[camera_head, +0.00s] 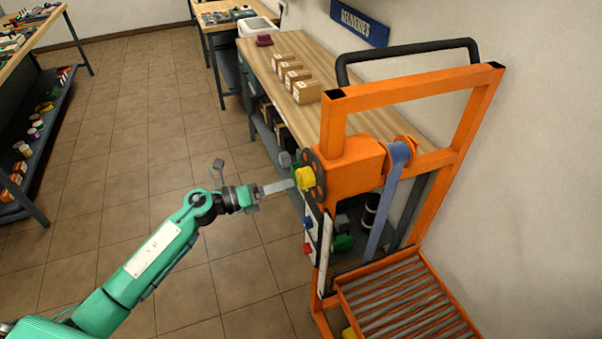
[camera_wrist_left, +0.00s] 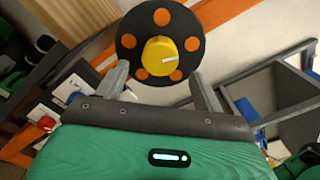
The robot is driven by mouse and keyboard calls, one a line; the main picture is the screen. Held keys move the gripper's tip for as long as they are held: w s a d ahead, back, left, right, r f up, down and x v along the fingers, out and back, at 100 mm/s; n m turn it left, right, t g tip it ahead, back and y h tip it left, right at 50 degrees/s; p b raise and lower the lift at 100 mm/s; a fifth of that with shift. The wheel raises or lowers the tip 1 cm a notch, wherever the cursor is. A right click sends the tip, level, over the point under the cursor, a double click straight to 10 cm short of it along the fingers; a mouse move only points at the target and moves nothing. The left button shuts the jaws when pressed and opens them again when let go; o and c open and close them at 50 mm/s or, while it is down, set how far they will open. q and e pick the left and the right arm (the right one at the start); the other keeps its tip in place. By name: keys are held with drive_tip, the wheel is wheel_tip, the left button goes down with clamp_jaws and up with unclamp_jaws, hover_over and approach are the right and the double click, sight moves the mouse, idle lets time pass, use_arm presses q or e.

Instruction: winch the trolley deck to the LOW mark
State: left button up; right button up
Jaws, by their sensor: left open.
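The orange trolley (camera_head: 334,130) stands at the right with a black handle bar on top. Its winch wheel is a black disc with orange spots (camera_wrist_left: 128,40) and a yellow knob (camera_head: 305,178) in the middle, which also shows in the left wrist view (camera_wrist_left: 160,56). A blue strap (camera_head: 385,205) runs down from the winch drum to the roller deck (camera_head: 400,298), low in the frame. My left gripper (camera_head: 287,185) is open, its fingers pointing at the knob. In the left wrist view the fingers (camera_wrist_left: 159,85) lie either side of the knob's line; contact cannot be told. My right gripper is out of view.
A wooden bench (camera_head: 300,112) with several cardboard boxes (camera_head: 306,91) stands behind. The tiled floor (camera_head: 130,140) at left is clear.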

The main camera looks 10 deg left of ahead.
sight(299, 180)
use_arm(q)
drive_tip(key=p+x, duration=0.1)
drive_tip(key=x, duration=0.4)
drive_tip(key=shift+w+d+r, duration=0.1)
drive_tip(key=shift+w+d, duration=0.05)
drive_tip(key=shift+w+d+p, duration=0.2)
drive_tip(key=shift+d+p, duration=0.1)
drive_tip(key=shift+d, duration=0.1)
drive_tip(key=c, duration=1)
drive_tip(key=shift+r+n+p, duration=0.1)
drive_tip(key=shift+n+p, duration=0.65)
drive_tip(key=shift+n, duration=0.15)
drive_tip(key=shift+n+p, duration=0.4)
drive_tip(key=shift+n, duration=0.4)
drive_tip(key=shift+f, duration=0.2)
